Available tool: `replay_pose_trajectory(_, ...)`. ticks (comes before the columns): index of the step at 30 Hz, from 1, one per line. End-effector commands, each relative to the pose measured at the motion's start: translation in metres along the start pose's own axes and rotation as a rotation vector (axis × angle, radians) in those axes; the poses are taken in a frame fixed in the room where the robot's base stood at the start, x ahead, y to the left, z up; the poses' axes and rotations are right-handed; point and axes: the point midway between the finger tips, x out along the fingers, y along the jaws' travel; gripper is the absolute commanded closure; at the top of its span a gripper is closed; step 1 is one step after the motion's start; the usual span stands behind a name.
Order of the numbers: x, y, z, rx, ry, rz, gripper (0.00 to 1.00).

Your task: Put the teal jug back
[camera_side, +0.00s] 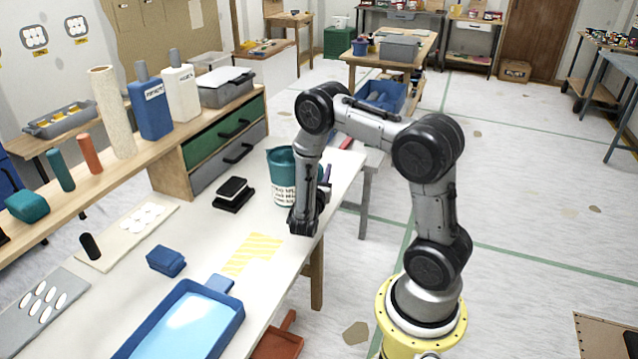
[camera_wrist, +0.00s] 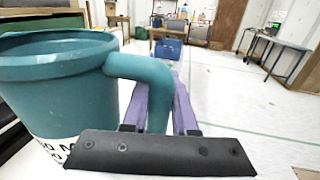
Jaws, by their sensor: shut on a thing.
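The teal jug (camera_side: 281,170) with a white printed label stands upright at the far end of the white worktable, partly behind my arm. In the wrist view the jug (camera_wrist: 55,85) fills the left side, with its handle (camera_wrist: 155,75) toward me. My gripper (camera_wrist: 161,105) has its purple fingers on either side of that handle, shut on it. In the side view the gripper (camera_side: 324,178) is mostly hidden behind my wrist. I cannot tell whether the jug's base touches the table. A yellow striped patch (camera_side: 254,253) is marked on the table nearer the camera.
A black block (camera_side: 233,193) lies left of the jug, before a drawer unit (camera_side: 215,145). A blue tray (camera_side: 230,328) of pale liquid and a blue block (camera_side: 166,261) lie nearer. A raised shelf (camera_side: 85,185) holds bottles and rolls along the left. Floor right of the table is open.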

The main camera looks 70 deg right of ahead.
Motion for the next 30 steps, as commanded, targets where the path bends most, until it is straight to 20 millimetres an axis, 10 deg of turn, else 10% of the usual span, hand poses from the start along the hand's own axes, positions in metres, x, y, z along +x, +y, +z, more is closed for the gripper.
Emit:
replay_pose_trajectory(28,0.014,0.01,-0.054,0.001,-0.001,0.0,1.0)
replay_pose_trajectory(29,0.014,0.009,-0.054,0.001,0.0,0.0,0.7)
replay_pose_trajectory(30,0.014,0.009,-0.053,0.001,0.0,0.0,0.63)
